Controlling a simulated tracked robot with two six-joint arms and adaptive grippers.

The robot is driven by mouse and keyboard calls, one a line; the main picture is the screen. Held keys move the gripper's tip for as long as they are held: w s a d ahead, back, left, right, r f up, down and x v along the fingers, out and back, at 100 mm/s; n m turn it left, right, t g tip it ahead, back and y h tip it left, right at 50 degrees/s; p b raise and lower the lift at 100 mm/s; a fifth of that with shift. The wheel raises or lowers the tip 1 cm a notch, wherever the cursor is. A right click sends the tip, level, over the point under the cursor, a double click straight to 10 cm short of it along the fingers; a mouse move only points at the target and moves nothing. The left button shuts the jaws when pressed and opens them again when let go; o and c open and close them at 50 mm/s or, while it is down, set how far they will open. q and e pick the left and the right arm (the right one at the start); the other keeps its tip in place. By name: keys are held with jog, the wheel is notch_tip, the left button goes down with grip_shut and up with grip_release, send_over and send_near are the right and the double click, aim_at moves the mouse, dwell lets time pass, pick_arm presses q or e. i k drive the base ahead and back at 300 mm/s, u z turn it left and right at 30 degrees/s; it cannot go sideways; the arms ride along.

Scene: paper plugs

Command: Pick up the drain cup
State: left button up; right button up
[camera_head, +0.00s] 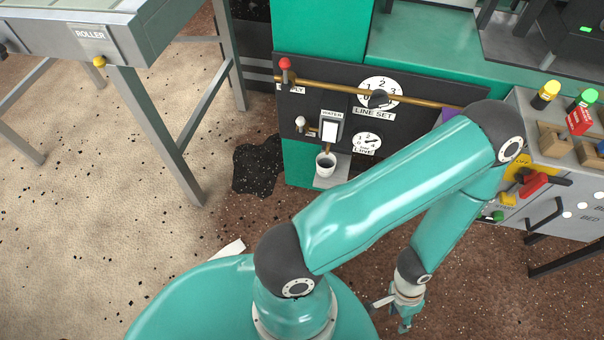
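The drain cup (325,168) is a small pale cup with a dark inside. It stands upright on a small light ledge (338,176) low on the front of the green machine, under the WATER fitting. My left gripper (388,315) hangs low at the bottom of the view, to the right of the cup and well apart from it. Its fingers are spread, with nothing seen between them. My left upper arm and elbow cross the view to the right of the cup. My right gripper is not in view.
A dark panel (290,125) above the cup has a brass pipe (340,88), a red-knobbed lever (285,68) and dials. A dark stain (260,165) lies on the floor left of the cup. A grey roller table (85,45) stands at left. A control box (560,200) stands at right.

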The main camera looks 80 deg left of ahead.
aim_at(326, 164)
jog(key=u, duration=0.1)
jog(key=i, duration=0.25)
jog(key=u, duration=1.7)
jog(key=k, duration=0.45)
jog(key=u, duration=0.45)
jog(key=i, duration=0.45)
jog(key=z, duration=0.3)
